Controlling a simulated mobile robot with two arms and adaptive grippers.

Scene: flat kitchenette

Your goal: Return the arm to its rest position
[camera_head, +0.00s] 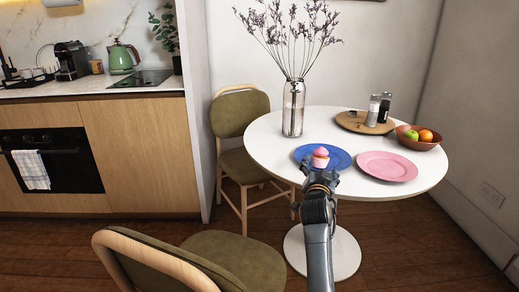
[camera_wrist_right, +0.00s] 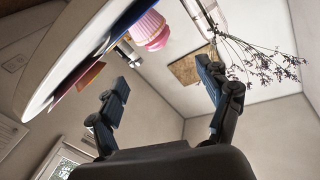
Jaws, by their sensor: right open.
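My right gripper (camera_head: 320,177) is at the near edge of the round white table (camera_head: 258,150), its arm coming up from the bottom. In the right wrist view its two fingers (camera_wrist_right: 162,84) are spread apart, with nothing between them. A pink cupcake (camera_head: 320,153) stands on the blue plate (camera_head: 340,156), just beyond the gripper in the head view. The cupcake also shows in the wrist view (camera_wrist_right: 150,30), beyond the fingers and apart from them. The gripper hides the near part of the blue plate. My left gripper is not in view.
A pink plate (camera_head: 387,166) lies right of the gripper. Chairs stand at left (camera_head: 240,115) and front left (camera_head: 240,260).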

